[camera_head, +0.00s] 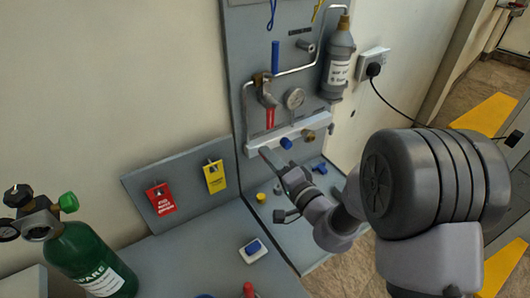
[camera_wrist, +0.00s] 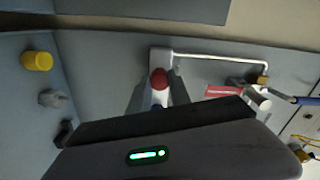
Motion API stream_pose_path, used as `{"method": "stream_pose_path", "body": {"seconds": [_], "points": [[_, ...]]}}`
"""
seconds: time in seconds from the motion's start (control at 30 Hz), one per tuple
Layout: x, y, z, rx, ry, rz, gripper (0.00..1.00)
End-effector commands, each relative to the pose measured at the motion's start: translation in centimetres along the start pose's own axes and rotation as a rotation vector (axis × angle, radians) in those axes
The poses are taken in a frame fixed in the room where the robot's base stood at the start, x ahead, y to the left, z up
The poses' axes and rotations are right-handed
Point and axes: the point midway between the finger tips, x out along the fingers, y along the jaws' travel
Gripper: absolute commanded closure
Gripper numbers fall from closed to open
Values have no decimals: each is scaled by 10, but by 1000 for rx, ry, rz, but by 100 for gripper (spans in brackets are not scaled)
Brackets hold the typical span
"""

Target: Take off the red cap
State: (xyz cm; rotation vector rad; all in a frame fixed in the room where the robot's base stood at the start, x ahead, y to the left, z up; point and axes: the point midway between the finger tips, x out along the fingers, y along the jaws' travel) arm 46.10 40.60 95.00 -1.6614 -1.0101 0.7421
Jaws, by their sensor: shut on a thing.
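The red cap (camera_wrist: 159,78) shows in the wrist view, at the end of the white manifold bar (camera_wrist: 160,56). My gripper (camera_wrist: 160,92) has one finger on each side of the cap and is shut on it. In the head view my gripper (camera_head: 270,162) is at the left end of the white bar (camera_head: 290,133) on the upright panel. The red cap is hidden behind my gripper in that view. A blue cap (camera_head: 286,143) sits on the bar just right of my gripper.
A brass fitting (camera_head: 308,135), a gauge (camera_head: 294,98) and a red-handled valve (camera_head: 269,115) are close by on the panel. A grey cylinder (camera_head: 339,62) hangs at upper right. A yellow knob (camera_head: 261,197) is below my gripper. A green bottle (camera_head: 88,258) stands far left.

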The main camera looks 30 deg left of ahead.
Motion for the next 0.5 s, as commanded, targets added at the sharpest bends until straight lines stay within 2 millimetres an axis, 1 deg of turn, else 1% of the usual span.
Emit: {"method": "stream_pose_path", "body": {"seconds": [0.1, 0.13, 0.23, 0.3, 0.5], "points": [[0, 0, 0, -7, -1, 1, 100], [0, 0, 0, -38, -1, 1, 100], [0, 0, 0, -218, -1, 1, 100], [0, 0, 0, -289, -1, 1, 100], [0, 0, 0, -299, -1, 1, 100]]}}
